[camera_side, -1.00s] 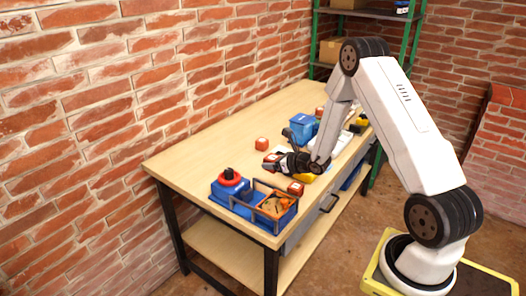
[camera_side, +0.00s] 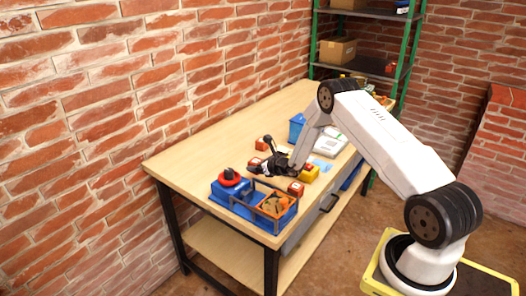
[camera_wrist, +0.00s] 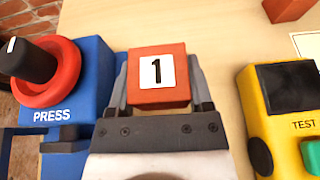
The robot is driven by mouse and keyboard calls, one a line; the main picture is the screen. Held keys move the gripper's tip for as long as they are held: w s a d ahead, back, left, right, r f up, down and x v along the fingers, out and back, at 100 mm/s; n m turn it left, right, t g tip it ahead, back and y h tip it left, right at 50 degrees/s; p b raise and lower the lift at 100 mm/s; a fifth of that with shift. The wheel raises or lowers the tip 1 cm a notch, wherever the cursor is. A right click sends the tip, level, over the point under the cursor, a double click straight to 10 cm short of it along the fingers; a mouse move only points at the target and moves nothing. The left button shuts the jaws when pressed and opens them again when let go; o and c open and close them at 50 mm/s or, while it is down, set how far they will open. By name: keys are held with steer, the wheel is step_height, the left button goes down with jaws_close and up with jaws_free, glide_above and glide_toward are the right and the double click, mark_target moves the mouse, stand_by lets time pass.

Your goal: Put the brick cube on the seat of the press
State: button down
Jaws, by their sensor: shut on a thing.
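My gripper (camera_side: 257,170) is shut on a brick-red cube (camera_wrist: 158,92). The cube has a white label with a black 1 and sits between the two fingers in the wrist view. The same cube (camera_side: 254,162) shows small at the fingertips in the side view. The press (camera_side: 231,188) is a blue block with a red ring and black knob at the table's near left end. In the wrist view the press (camera_wrist: 90,80) is just left of my gripper, with its name on the front. Its seat is not clearly visible. I cannot tell the cube's height above the table.
A yellow tester (camera_wrist: 285,100) stands right of my gripper. Other red cubes sit behind (camera_side: 261,144) and in front (camera_side: 296,188). A railed blue tray with an orange bin (camera_side: 274,206) adjoins the press. A blue bin (camera_side: 297,127) and white device (camera_side: 328,143) stand farther back.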

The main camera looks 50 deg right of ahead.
steer(key=shift+w+d+f, duration=0.15)
steer(key=shift+w+f, duration=0.2)
steer(key=shift+w+d+f, duration=0.1)
steer(key=shift+w+f, duration=0.3)
steer(key=shift+f, duration=1.4)
steer(key=shift+f, duration=0.15)
jaws_free()
steer(key=shift+s, duration=0.2)
